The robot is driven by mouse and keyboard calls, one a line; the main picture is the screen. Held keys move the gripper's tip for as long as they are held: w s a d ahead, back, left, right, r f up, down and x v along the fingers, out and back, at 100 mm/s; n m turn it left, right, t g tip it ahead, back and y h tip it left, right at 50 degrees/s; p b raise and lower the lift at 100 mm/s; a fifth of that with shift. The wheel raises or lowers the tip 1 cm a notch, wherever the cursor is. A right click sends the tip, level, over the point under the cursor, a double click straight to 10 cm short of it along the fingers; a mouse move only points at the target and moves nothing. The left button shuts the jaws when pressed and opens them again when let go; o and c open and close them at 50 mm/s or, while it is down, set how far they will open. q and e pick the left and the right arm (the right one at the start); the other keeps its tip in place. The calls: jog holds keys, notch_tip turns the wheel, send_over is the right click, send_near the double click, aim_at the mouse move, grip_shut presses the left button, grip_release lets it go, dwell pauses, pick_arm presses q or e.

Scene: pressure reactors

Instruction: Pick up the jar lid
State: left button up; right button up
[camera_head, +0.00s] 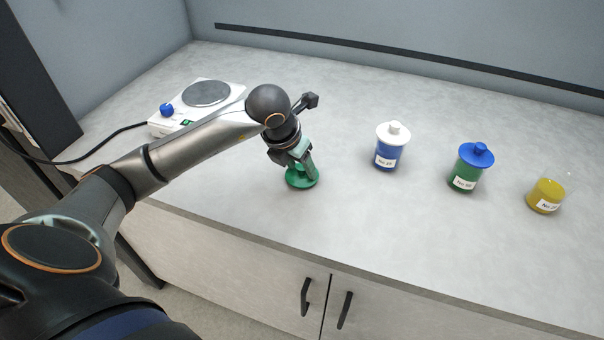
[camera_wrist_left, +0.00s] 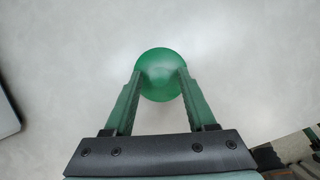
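A round green jar lid (camera_head: 302,182) lies on the grey counter, left of the jars; it also shows in the left wrist view (camera_wrist_left: 160,68). My left gripper (camera_head: 305,172) points down right over the lid and hides part of it. In the left wrist view its two green fingers (camera_wrist_left: 160,72) stand apart, with their tips over opposite sides of the lid. I see no clear contact with the lid's middle. My right gripper is not in view.
A blue jar with a white lid (camera_head: 389,149), a green jar with a blue lid (camera_head: 468,168) and a yellow jar without a visible lid (camera_head: 545,196) stand to the right. A hotplate (camera_head: 205,93) stands back left. Counter around the lid is clear; its front edge is close.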

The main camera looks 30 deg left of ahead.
pick_arm(q)
grip_shut()
dwell(0.5)
